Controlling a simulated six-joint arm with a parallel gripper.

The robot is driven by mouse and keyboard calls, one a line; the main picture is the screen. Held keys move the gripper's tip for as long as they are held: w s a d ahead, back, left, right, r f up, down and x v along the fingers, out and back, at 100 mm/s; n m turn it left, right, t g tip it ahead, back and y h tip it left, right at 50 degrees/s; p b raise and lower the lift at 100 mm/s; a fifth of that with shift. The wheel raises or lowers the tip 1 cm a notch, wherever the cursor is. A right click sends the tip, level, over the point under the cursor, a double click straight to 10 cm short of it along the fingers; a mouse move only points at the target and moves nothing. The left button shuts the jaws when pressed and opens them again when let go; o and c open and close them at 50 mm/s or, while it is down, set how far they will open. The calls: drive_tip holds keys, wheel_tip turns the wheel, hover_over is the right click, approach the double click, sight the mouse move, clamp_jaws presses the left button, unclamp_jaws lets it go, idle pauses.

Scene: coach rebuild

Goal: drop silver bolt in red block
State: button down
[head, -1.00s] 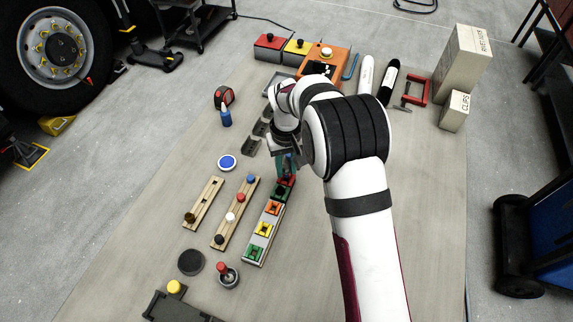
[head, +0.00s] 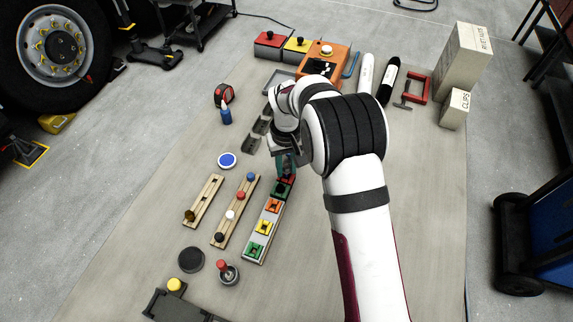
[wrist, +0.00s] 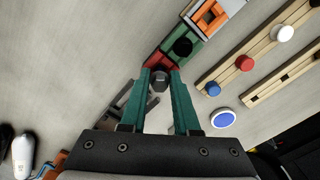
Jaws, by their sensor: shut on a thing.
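The red block (head: 289,181) is at the far end of a strip of coloured blocks, beside the dark green one; it also shows in the wrist view (wrist: 157,62). My gripper (head: 286,172) is right over this end of the strip. In the wrist view, the green fingers of my gripper (wrist: 161,76) are shut on the silver bolt (wrist: 160,82), whose grey head shows between the tips. The tips overlap the red block in that view. The bolt's lower end is hidden, so I cannot tell whether it is in the block's opening.
The strip continues with orange (head: 273,206), yellow (head: 264,227) and green (head: 255,250) blocks. A wooden rail with coloured pegs (head: 236,212) and a blue disc (head: 227,160) lie to the left. Grey brackets (head: 254,143) lie beyond. The table right of the strip is clear.

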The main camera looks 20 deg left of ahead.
drive_tip(key=shift+f, duration=0.6)
idle(0.6)
drive_tip(key=shift+c, duration=1.1)
unclamp_jaws()
drive_tip(key=shift+r, duration=3)
